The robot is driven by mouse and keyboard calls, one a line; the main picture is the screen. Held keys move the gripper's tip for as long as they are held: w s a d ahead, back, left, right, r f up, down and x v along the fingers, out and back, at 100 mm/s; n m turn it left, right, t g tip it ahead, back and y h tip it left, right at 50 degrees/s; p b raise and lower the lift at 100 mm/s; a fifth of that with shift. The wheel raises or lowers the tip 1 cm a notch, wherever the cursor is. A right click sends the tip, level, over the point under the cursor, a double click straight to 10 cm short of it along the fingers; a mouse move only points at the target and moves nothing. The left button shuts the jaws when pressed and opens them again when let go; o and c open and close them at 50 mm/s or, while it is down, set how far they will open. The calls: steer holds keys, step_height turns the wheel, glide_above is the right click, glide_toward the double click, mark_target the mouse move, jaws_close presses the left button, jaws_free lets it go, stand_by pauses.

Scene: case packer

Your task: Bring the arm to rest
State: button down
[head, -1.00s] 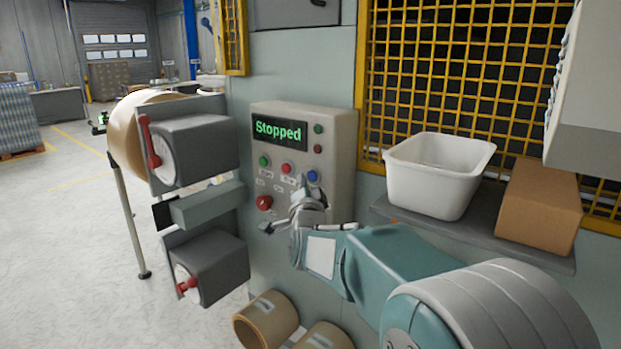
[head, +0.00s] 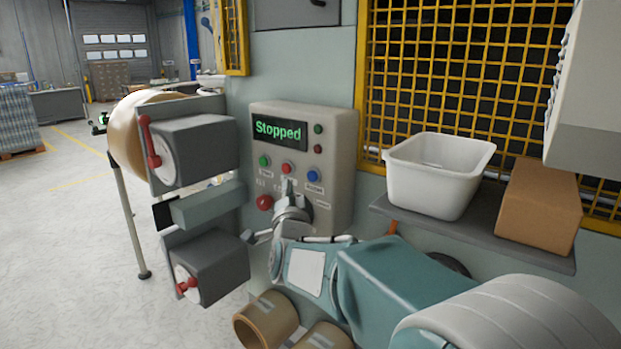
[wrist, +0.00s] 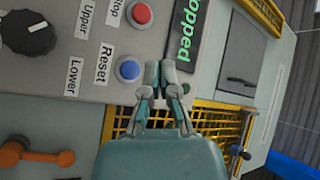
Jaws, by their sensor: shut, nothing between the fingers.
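My arm, teal and grey, reaches in from the lower right in the head view. My gripper (head: 288,188) is in front of the lower part of the control panel (head: 342,150), just below its red button (head: 287,169). In the wrist view my gripper (wrist: 160,70) is shut with its fingertips together and nothing between them. The fingers appear beside the blue Reset button (wrist: 130,69); I cannot tell how far off the panel they are. The panel's display (head: 279,132) reads "Stopped" in green.
A white bin (head: 432,185) and a brown carton (head: 540,206) stand on a grey shelf (head: 480,236) to the right. Grey boxes with red handles (head: 205,150) jut out on the left. Cardboard rolls (head: 268,320) lie below. The floor at far left is open.

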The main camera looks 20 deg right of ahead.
steer(key=s+f+n+g+y, duration=0.1)
steer(key=s+f+n+g, duration=0.3)
steer(key=s, duration=0.7)
steer(key=s+d+f+n+g+y, duration=0.1)
steer(key=s+f+n+g, duration=0.4)
steer(key=s, duration=0.7)
steer(key=s+f+n+g+y, duration=0.1)
steer(key=s+f+n+g, duration=0.3)
steer(key=s, duration=0.8)
step_height(320, 180, down, 2)
steer(key=shift+d+f+n+g+y, duration=0.15)
steer(key=shift+n+g+y, duration=0.15)
steer(key=shift+g, duration=0.5)
